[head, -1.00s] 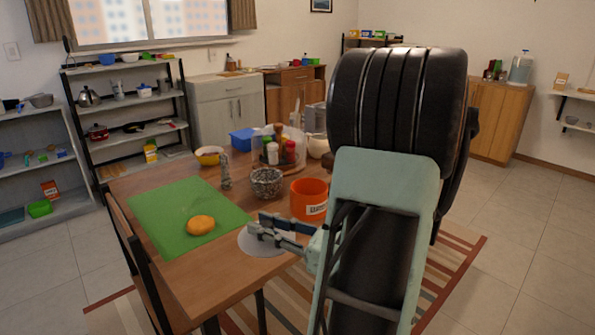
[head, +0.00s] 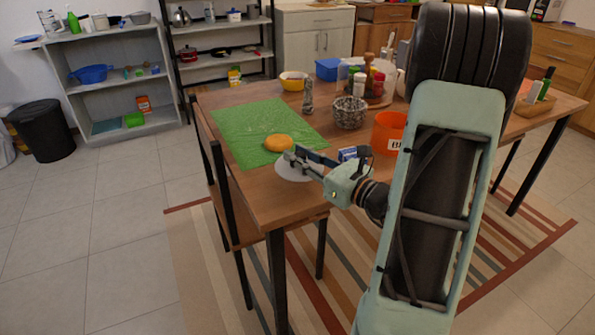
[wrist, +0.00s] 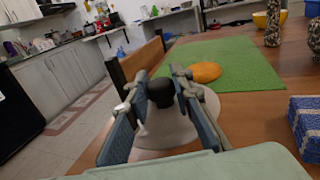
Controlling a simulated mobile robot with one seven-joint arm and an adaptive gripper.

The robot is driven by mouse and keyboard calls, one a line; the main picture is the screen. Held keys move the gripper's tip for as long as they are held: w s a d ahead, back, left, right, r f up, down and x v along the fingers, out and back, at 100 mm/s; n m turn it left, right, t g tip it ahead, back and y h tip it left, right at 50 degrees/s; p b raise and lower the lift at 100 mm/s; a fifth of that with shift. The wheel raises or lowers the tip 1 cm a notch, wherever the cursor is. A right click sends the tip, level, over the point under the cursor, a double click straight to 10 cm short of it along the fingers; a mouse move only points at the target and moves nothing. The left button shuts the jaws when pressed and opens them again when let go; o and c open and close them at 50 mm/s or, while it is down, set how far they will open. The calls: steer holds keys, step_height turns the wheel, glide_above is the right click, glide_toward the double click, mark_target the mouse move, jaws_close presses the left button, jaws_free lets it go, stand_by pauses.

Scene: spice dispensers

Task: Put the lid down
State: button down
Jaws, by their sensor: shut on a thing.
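A pale grey round lid (head: 294,173) with a black knob shows near the table's near edge, beside the green mat. In the wrist view the lid (wrist: 175,134) shows below my fingers, and its black knob (wrist: 161,94) stands between them. My gripper (head: 296,156) is shut on this knob; it also shows in the wrist view (wrist: 154,80). The lid looks level and low over the wooden tabletop (head: 270,198). I cannot tell whether it touches the wood. My fingers hide part of it.
An orange round item (head: 278,143) lies on the green mat (head: 255,122), just beyond the lid. A blue patterned box (wrist: 306,126), an orange pot (head: 388,134) and a woven bowl (head: 349,113) stand to the right. A chair (head: 222,190) stands at the left edge.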

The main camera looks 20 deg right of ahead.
mark_target(297, 169)
steer(key=shift+w+a+f+b, duration=0.15)
steer(key=shift+f+b, duration=0.3)
steer(key=shift+f, duration=0.5)
steer(key=shift+w+d+f+b, duration=0.15)
steer(key=shift+f+b, duration=0.3)
steer(key=shift+f, duration=0.5)
steer(key=shift+a, duration=0.1)
steer(key=shift+f, duration=0.25)
steer(key=c, duration=1.7)
jaws_free()
steer(key=shift+r, duration=0.15)
steer(key=shift+s+r, duration=0.1)
steer(key=shift+r, duration=0.05)
steer(key=p+v, duration=0.2)
steer(key=v, duration=0.9)
steer(key=shift+s, duration=0.35)
